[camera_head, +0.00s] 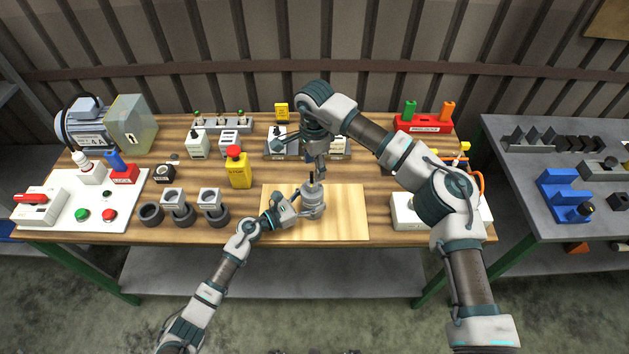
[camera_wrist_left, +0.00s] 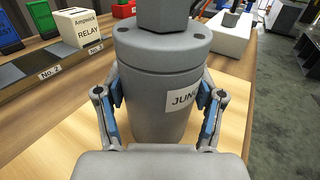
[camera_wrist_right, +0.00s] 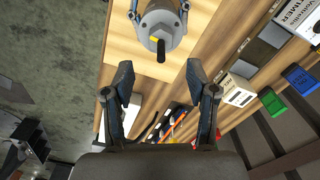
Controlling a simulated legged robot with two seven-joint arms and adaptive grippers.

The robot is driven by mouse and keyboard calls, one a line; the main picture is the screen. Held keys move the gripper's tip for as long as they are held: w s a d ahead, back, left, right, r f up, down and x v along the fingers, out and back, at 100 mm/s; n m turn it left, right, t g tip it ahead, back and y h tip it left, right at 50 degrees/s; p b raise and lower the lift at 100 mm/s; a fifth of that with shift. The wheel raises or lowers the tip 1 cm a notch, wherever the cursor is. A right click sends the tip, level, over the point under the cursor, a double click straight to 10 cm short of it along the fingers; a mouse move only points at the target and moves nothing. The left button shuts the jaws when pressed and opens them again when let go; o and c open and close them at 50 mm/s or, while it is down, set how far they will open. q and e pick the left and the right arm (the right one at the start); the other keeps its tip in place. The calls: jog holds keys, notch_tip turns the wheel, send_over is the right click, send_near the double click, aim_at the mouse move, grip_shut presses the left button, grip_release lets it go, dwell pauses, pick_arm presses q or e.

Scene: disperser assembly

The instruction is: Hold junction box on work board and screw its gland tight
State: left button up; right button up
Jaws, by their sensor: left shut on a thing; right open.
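The junction box (camera_head: 314,205) is a grey round can standing upright on the pale wooden work board (camera_head: 346,215). In the left wrist view the box (camera_wrist_left: 155,108) shows a label starting "JUN". My left gripper (camera_head: 298,206) is shut on its sides, one finger on each side. The gland (camera_wrist_left: 168,14) is a grey hexagonal piece on top of the box; a black stub (camera_wrist_right: 160,48) sticks up from it. My right gripper (camera_head: 317,174) points down above the gland. In the right wrist view it (camera_wrist_right: 160,84) is open and empty, apart from the gland.
A yellow box with a red button (camera_head: 238,168) and dark rings (camera_head: 183,214) stand left of the board. A white box (camera_head: 407,212) stands right of it. Relay boxes (camera_head: 279,140) line the back. The board around the junction box is clear.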

aim_at(314, 182)
notch_tip(314, 182, down, 7)
jog(key=shift+f, duration=0.15)
jog(key=shift+a, duration=0.1)
grip_shut()
